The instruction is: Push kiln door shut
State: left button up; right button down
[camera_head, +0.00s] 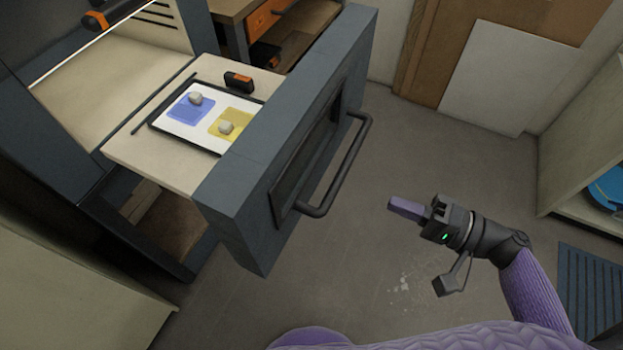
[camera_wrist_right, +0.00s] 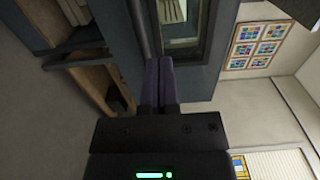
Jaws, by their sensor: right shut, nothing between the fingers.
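The kiln door (camera_head: 245,177) is a thick dark grey slab with a window and a black bar handle (camera_head: 345,169). It stands pulled out at the front of a pale shelf (camera_head: 165,167), away from the kiln body (camera_head: 40,125). On the shelf a white tray (camera_head: 187,143) holds a blue and a yellow pane, each with a grey lump. My right gripper (camera_head: 392,204) is shut and empty, to the right of the handle and apart from it. In the right wrist view its fingers (camera_wrist_right: 160,75) point at the door (camera_wrist_right: 207,78) with its window. My left gripper is out of view.
A small black and orange block (camera_head: 239,82) sits on the shelf behind the tray. A wooden cabinet with an orange drawer (camera_head: 268,17) stands behind. Boards lean on the back wall. The floor (camera_head: 440,140) around my right gripper is clear. A shelf unit (camera_head: 580,150) stands at right.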

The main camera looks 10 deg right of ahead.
aim_at(308, 170)
jog(key=x, duration=1.2)
jog(key=shift+w+a+p, duration=0.2)
jog(key=shift+w+p, duration=0.05)
jog(key=shift+p, duration=0.1)
jog(key=shift+w+a, duration=0.3)
jog(key=shift+a, duration=0.15)
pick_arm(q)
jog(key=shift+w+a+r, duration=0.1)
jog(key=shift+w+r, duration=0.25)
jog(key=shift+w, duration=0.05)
pick_arm(e)
jog(key=shift+a+f, duration=0.1)
